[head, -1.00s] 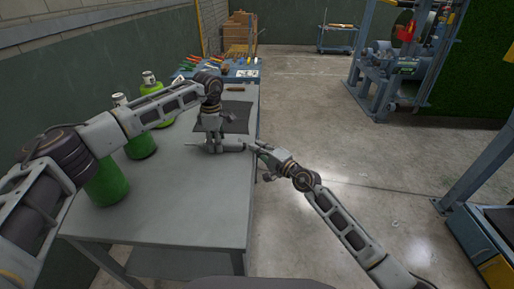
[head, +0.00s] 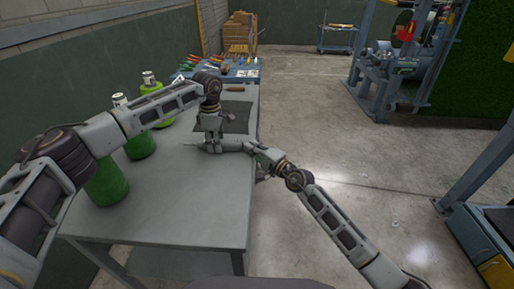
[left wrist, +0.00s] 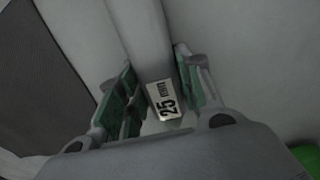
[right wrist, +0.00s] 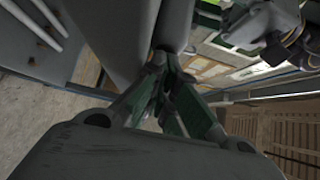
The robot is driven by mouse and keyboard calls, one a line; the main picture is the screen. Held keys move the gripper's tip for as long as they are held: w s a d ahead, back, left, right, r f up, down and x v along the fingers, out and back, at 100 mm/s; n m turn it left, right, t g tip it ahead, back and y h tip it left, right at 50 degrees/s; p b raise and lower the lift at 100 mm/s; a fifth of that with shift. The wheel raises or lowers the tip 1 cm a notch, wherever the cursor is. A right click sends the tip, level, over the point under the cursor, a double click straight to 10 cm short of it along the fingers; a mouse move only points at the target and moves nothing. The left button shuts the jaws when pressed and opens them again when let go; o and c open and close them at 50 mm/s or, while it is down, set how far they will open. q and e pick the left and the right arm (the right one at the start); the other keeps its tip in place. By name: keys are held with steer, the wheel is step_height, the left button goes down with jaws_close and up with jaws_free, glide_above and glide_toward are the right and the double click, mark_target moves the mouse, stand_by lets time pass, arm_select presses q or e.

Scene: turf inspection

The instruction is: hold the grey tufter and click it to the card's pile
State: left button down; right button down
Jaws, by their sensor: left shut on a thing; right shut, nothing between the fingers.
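The grey tufter (head: 230,145) is a long slim tool, held level just over or on the grey table (head: 180,200). My left gripper (head: 211,148) comes down on it from above and is shut on it. My right gripper (head: 250,147) is shut and empty at the tufter's right end. In the right wrist view its closed fingertips (right wrist: 164,62) are close to the tufter (right wrist: 173,25); contact is unclear. I cannot make out the card's pile.
A dark mat (head: 237,112) lies on the table behind the left gripper. Several green bottles (head: 141,145) stand along the left side. A bench with coloured tools (head: 232,70) is beyond. The table's front is clear; open floor (head: 320,130) lies right.

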arm_select(q)
steer(key=shift+s+d, duration=0.1)
steer(key=shift+d, duration=0.35)
arm_select(e)
steer(key=shift+s+a+r, duration=0.1)
steer(key=shift+s+a, duration=0.15)
steer(key=shift+a, duration=0.15)
steer(key=shift+s, duration=0.1)
steer(key=shift+s+d, duration=0.25)
steer(key=shift+s, duration=0.05)
arm_select(q)
steer(key=shift+a, duration=0.3)
arm_select(e)
steer(key=v, duration=0.7)
steer(key=shift+w+d, duration=0.25)
steer(key=shift+d, duration=0.2)
arm_select(q)
steer(key=c, duration=0.9)
jaws_free()
